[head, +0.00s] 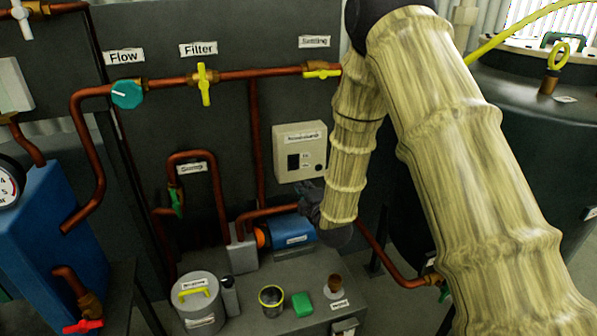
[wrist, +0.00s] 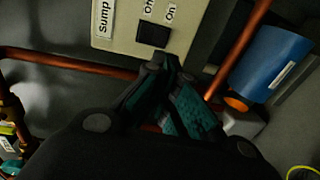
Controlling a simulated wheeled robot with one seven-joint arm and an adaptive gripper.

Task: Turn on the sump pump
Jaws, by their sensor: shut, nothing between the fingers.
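The sump pump switch box (head: 314,168) is a pale panel on the dark wall board in the head view. It carries a label and a black rocker switch (head: 293,162). In the wrist view the box (wrist: 120,32) is cut off at the top, with "Sump", "Off" and "On" readable, and the black switch (wrist: 153,34) shows near the fingertips. My gripper (wrist: 165,68) is shut and empty, with its tips just below the switch in that picture. I cannot tell whether they touch the box. In the head view my gripper (head: 310,203) is dark and partly hidden by my arm.
A blue motor (head: 293,232) sits below the box, joined to copper pipes (head: 255,150). The bench below holds a lidded grey pot (head: 198,305), a metal cup (head: 271,300) and a green block (head: 302,304). A large dark tank (head: 525,125) stands at the right.

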